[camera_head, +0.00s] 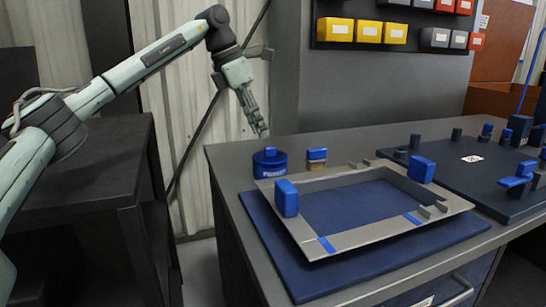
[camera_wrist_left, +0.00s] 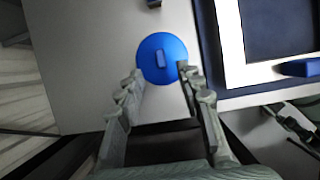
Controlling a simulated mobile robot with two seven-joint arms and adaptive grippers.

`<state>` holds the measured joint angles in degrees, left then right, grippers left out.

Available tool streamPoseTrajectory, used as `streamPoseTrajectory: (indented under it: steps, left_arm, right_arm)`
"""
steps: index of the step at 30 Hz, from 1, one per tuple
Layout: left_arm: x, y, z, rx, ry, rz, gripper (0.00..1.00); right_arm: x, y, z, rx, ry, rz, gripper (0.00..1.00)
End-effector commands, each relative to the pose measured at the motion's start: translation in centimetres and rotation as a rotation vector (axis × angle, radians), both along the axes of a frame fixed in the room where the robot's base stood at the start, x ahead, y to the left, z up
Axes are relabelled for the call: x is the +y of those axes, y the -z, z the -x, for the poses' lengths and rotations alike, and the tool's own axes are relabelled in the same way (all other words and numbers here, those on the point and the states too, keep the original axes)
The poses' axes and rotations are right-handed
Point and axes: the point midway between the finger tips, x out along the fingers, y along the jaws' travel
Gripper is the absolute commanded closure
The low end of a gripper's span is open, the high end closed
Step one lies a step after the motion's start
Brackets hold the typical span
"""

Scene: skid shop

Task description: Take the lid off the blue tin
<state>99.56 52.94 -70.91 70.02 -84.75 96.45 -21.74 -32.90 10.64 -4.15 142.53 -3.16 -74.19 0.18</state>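The blue tin (camera_head: 269,168) stands upright at the back left corner of the grey workbench, with white lettering on its side. Its blue lid (camera_wrist_left: 152,48) is on it, with a small raised knob (camera_head: 270,152) on top. The left wrist view shows the round lid from above, with the knob (camera_wrist_left: 160,58) near its middle. My left gripper (camera_head: 262,134) points down just above the tin; contact cannot be made out. In the left wrist view its two fingers (camera_wrist_left: 163,72) are spread apart with nothing held between them.
A grey frame (camera_head: 330,247) with blue clamps lies on a blue mat (camera_head: 300,280) right of the tin. A small blue-topped brown item (camera_head: 316,158) stands close to the tin. A dark fixture board (camera_head: 460,175) lies further right. Bins (camera_head: 368,31) hang on the wall behind.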

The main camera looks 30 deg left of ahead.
Motion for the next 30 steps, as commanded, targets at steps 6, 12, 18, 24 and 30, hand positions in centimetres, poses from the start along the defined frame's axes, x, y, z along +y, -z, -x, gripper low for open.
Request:
streamPoseTrajectory:
  steps: [6,12,18,24,30]
  left_arm:
    - [-1.2,2.9,-1.0,0.002,0.002,0.000,0.64]
    - [-1.8,4.6,-1.6,-0.001,0.002,0.001,0.64]
    - [-1.8,4.7,-1.7,-0.002,0.002,0.002,0.64]
    - [-1.8,4.6,-1.6,-0.002,0.003,0.002,0.85]
    - [-1.8,4.6,-1.6,-0.002,0.004,0.003,1.00]
  right_arm:
    - [0.9,-0.5,-1.1,-0.055,-0.020,-0.019,0.42]
    - [1.5,-0.9,-1.7,-0.092,-0.031,-0.032,0.42]
    - [1.6,-0.9,-1.8,-0.094,-0.032,-0.033,0.42]
    - [1.6,-0.9,-1.8,-0.093,-0.032,-0.033,0.42]
    - [1.5,-0.9,-1.8,-0.093,-0.032,-0.032,0.42]
